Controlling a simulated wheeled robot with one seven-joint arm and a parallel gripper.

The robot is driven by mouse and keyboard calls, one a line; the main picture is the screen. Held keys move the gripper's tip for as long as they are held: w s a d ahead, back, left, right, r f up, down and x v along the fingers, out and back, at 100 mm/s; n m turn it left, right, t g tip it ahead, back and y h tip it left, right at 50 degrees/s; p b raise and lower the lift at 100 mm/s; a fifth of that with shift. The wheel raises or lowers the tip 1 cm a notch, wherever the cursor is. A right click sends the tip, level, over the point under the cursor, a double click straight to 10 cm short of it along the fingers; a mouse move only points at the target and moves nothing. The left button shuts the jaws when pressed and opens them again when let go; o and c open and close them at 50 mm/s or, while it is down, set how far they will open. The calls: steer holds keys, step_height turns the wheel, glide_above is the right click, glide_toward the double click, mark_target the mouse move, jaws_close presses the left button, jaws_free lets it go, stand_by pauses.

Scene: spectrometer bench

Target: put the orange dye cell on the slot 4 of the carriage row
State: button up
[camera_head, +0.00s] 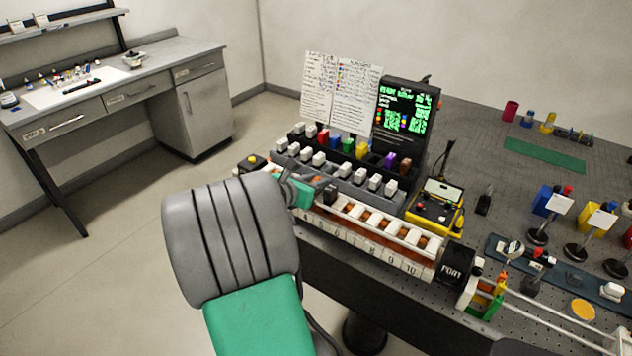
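The carriage row (372,247) is the long white-fronted strip along the bench's near edge. The numbers 6 to 10 read on its right part, with orange showing between its white blocks. My gripper (316,188) is low over the left part of this row, seen from behind my grey and green arm. The arm and gripper hide the low-numbered slots, so slot 4 is not clearly seen. A small dark block (329,195) shows by the fingertips; I cannot tell whether it is held. I cannot make out the orange dye cell. The finger opening is too small to judge.
Behind the row stand several white-capped blocks (346,169) and a dark rack with coloured cells, including yellow (361,150) and purple (390,160), with a gap between these two. A screen (404,108) and yellow-black device (438,204) stand nearby. Optics crowd the right; a side desk (190,100) stands left.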

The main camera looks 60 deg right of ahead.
steer(key=shift+o, duration=0.3)
steer(key=shift+r, duration=0.15)
steer(key=shift+w+a+r, duration=0.1)
steer(key=shift+a+r, duration=0.05)
steer(key=shift+a, duration=0.15)
steer(key=v, duration=1.1)
steer(key=w+a+f+m+t+y, duration=0.3)
steer(key=w+a+m, duration=0.15)
steer(key=a, duration=0.25)
steer(key=w+a+f+m+t+y, duration=0.2)
steer(key=w+a+m+y, duration=0.1)
steer(key=w+a, duration=0.3)
steer(key=s+a+m+y, duration=0.1)
steer(key=a+m+y, duration=0.2)
steer(key=a, duration=0.9)
steer(key=s+a+f+m+y, duration=0.1)
steer(key=a+m+y, duration=0.3)
steer(key=a, duration=0.9)
steer(key=shift+s+a+m+t, duration=0.3)
steer(key=shift+m+t, duration=0.1)
steer(key=shift+m, duration=0.35)
